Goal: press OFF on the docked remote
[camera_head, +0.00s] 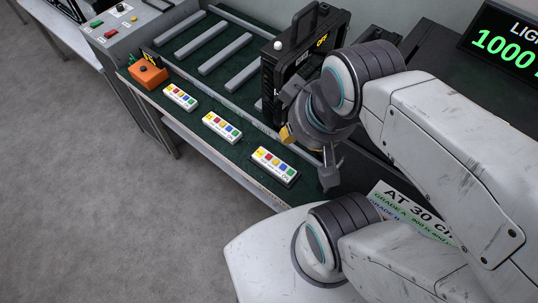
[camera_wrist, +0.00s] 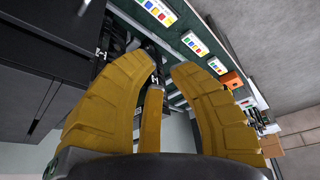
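Three white remotes with coloured buttons lie in a row along the bench's front edge: a near one (camera_head: 275,166), a middle one (camera_head: 222,127) and a far one (camera_head: 180,97). The near one seems to sit in a dark base, perhaps the dock. Its button lettering is too small to read surely. The remotes also show at the top of the wrist view, one (camera_wrist: 160,12) at the upper edge. My gripper (camera_head: 288,135) is above the bench, behind the near remote and apart from it. In the wrist view its yellow fingers (camera_wrist: 163,66) are spread, with nothing held.
A black floodlight housing (camera_head: 296,55) marked OFF stands behind my gripper. Grey bars (camera_head: 226,54) lie on the green bench. An orange box (camera_head: 148,73) is at the far end. A lit display (camera_head: 505,45) reads 1000. Open floor (camera_head: 90,200) lies left.

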